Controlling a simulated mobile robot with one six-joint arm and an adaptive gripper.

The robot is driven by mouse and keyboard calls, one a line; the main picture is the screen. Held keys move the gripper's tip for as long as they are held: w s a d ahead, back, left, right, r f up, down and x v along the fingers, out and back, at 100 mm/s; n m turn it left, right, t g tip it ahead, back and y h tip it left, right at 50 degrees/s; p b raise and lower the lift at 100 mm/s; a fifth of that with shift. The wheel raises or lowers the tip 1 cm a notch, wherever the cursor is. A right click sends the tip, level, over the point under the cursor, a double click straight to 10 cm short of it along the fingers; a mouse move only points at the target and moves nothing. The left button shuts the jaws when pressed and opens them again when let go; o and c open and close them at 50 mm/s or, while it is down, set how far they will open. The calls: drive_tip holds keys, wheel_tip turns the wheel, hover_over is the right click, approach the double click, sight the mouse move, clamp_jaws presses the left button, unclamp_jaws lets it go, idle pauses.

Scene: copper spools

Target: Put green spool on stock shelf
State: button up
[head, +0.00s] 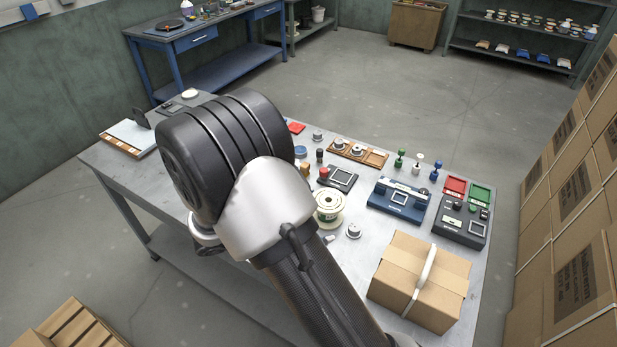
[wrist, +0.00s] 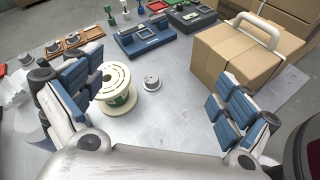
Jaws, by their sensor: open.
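My arm hides most of the gripper in the head view. A dark shelf (head: 505,60) with rows of spools stands at the back right, probably the stock shelf.
A small grey spool (head: 353,231) stands just right of the cream spool. A taped carton with a handle (head: 420,280) occupies the table's front right. Blue (head: 398,202) and black (head: 462,222) devices sit behind it. Stacked boxes (head: 575,200) line the right; open floor lies beyond the table.

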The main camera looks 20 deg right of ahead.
drive_tip(key=w+a+f+n+t+h, duration=0.1)
drive_tip(key=w+a+f+n+t, duration=0.15)
drive_tip(key=f+n, duration=0.2)
drive_tip(key=w+a+f+n+t, duration=0.2)
drive_tip(key=w+f+n+t, duration=0.1)
drive_tip(key=f, duration=0.3)
drive_tip(key=b, duration=0.2)
approach(329, 199)
drive_tip(key=d+f, duration=0.1)
drive_tip(key=d, duration=0.1)
drive_tip(key=w+d+f, duration=0.1)
drive_tip(key=shift+w+d+f, duration=0.1)
drive_tip(key=shift+w+d, duration=0.1)
drive_tip(key=shift+d, duration=0.15)
drive_tip(key=b+x, duration=0.1)
drive_tip(key=x, duration=0.4)
drive_tip(key=shift+w+d, duration=0.25)
drive_tip(key=shift+w, duration=0.05)
drive_tip(key=shift+c, duration=0.3)
drive_tip(key=shift+r, duration=0.25)
drive_tip(key=c, duration=1.2)
